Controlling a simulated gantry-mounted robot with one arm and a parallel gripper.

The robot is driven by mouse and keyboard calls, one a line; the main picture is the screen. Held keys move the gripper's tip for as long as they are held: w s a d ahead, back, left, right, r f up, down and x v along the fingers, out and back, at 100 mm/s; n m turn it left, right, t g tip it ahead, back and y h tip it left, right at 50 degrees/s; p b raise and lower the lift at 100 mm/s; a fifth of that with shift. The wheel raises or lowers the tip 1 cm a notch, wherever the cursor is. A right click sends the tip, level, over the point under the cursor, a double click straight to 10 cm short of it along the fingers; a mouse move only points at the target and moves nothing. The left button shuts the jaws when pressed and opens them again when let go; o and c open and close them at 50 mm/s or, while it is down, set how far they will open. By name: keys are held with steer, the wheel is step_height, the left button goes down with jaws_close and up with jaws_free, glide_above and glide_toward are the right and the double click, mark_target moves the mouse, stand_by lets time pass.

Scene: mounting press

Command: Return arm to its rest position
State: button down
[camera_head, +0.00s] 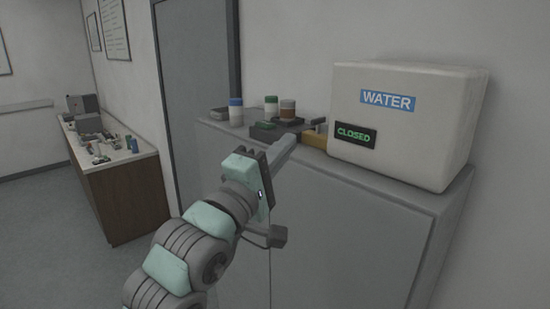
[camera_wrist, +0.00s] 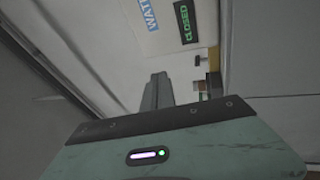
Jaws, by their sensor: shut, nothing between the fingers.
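My arm reaches up from the bottom of the head view, with mint-green and grey links. My gripper (camera_head: 286,148) is shut and empty, and points up and to the right in front of the grey cabinet's top edge. In the wrist view the closed fingers (camera_wrist: 157,91) stand together as one dark bar beyond the mint-green gripper body.
A white box (camera_head: 410,155) labelled WATER and CLOSED stands on the grey cabinet (camera_head: 340,215). Left of it are a blue-capped bottle (camera_head: 236,113), a green-capped bottle (camera_head: 271,107) and a brown jar (camera_head: 287,110). A cluttered counter (camera_head: 120,185) stands at far left.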

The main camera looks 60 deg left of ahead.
steer(key=shift+s+d+r, duration=0.1)
steer(key=shift+s+d, duration=0.05)
steer(key=shift+d, duration=0.25)
